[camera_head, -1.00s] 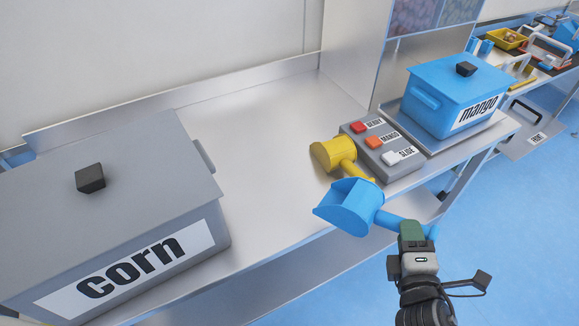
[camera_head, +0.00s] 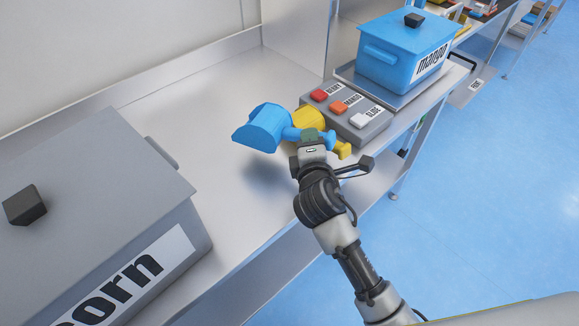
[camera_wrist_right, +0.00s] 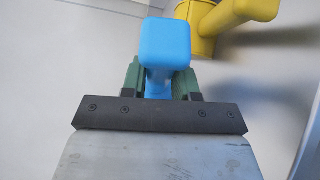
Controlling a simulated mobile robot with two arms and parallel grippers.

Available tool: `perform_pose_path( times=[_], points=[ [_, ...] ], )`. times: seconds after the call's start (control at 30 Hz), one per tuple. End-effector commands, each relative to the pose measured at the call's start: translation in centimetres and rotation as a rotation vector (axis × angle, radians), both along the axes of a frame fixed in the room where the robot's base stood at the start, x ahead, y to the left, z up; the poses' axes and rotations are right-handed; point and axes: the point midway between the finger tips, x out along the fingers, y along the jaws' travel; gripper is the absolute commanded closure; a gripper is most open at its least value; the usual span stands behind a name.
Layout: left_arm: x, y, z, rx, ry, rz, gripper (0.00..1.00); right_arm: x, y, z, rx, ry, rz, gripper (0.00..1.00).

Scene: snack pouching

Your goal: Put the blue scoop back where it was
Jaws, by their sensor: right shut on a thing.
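The blue scoop (camera_head: 262,128) is held above the steel counter, left of the yellow scoop, and its shadow falls on the counter below. My right gripper (camera_head: 312,140) is shut on its handle. In the right wrist view the blue handle (camera_wrist_right: 166,45) sits between the green fingers of the right gripper (camera_wrist_right: 162,82); the scoop's bowl is hidden there. The yellow scoop (camera_head: 308,121) is partly hidden behind the blue scoop and my gripper; it also shows in the right wrist view (camera_wrist_right: 205,22). My left gripper is not in view.
A grey button box (camera_head: 372,128) stands right of the scoops, with the blue mango container (camera_head: 395,60) behind it. The large grey corn container (camera_head: 110,190) stands at the left. The counter (camera_head: 215,115) between corn container and scoops is bare.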

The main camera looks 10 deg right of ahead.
Motion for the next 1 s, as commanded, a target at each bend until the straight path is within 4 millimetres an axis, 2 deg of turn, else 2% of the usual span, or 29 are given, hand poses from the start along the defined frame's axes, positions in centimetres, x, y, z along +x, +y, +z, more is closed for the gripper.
perform_pose_path(
  times=[0.1,0.3,0.6,1.0],
  points=[
    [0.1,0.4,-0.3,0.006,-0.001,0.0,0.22,-0.8,2.2,-1.5,0.002,0.002,0.001,0.94],
    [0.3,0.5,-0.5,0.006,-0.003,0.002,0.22,-1.4,3.7,-2.5,0.001,-0.001,0.0,0.94],
    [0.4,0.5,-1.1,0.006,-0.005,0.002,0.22,-1.4,3.7,-6.3,-0.001,0.0,0.0,0.94],
    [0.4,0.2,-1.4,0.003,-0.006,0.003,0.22,-1.4,3.7,-6.8,0.0,-0.001,0.0,0.94]
  ],
)
